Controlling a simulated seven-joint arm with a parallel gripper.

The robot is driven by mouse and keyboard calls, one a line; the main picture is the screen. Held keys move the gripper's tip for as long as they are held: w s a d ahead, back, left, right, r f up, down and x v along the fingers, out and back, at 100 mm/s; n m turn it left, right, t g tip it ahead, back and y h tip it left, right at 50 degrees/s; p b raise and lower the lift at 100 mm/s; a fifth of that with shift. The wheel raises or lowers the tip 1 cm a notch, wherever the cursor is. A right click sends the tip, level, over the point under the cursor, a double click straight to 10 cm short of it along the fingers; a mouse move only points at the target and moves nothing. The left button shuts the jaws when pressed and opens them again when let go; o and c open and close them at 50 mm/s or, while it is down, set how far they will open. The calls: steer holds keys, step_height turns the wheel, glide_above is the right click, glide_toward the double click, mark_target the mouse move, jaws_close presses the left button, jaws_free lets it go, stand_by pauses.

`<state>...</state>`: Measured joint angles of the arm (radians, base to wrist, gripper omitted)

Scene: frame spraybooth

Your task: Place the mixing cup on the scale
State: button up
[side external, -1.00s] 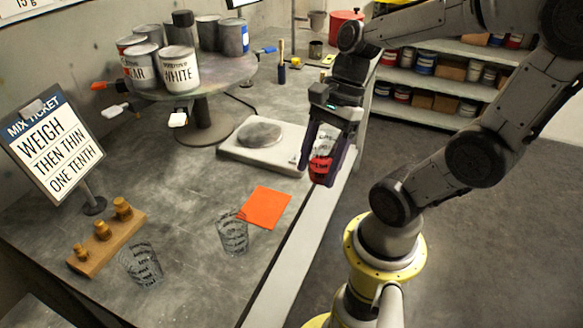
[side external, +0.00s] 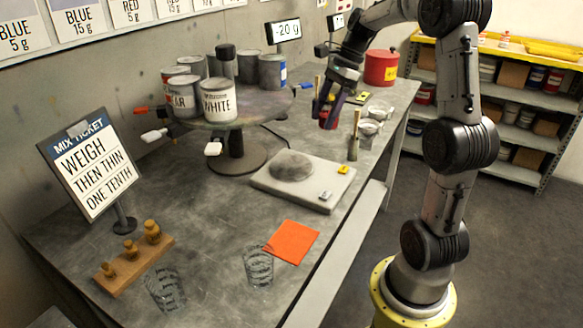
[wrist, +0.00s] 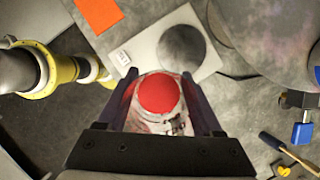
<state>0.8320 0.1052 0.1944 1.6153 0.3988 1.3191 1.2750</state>
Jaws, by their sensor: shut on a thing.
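My gripper (side external: 328,112) is shut on a mixing cup with red paint in it, held above the table. In the wrist view the cup's round red contents (wrist: 158,94) show between the two fingers of my gripper (wrist: 163,97). The scale (side external: 318,192) is a pale flat box with a round grey pan (side external: 291,165) and lies on the bench. Its pan is empty. My gripper is above and behind the scale in the side view, apart from it. In the wrist view the scale (wrist: 150,47) lies just beyond the cup.
A turntable (side external: 238,120) with several paint cans stands left of the scale. A wall display (side external: 283,30) reads -20 g. Brushes and small cups stand behind right.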

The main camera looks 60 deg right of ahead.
steer(key=d+f+m, duration=0.1)
steer(key=d+f, duration=0.4)
steer(key=d, duration=0.2)
steer(key=w+a+f, duration=0.6)
steer(key=a, duration=0.1)
steer(key=shift+w, duration=0.4)
steer(key=shift+w+a+f, duration=0.95)
steer(key=shift+w+a, duration=0.1)
steer(key=shift+a, duration=0.05)
steer(key=shift+w+a+f, duration=0.15)
steer(key=shift+w+f, duration=0.1)
steer(key=shift+f, duration=0.05)
steer(key=shift+f, duration=0.2)
steer(key=o, duration=1.4)
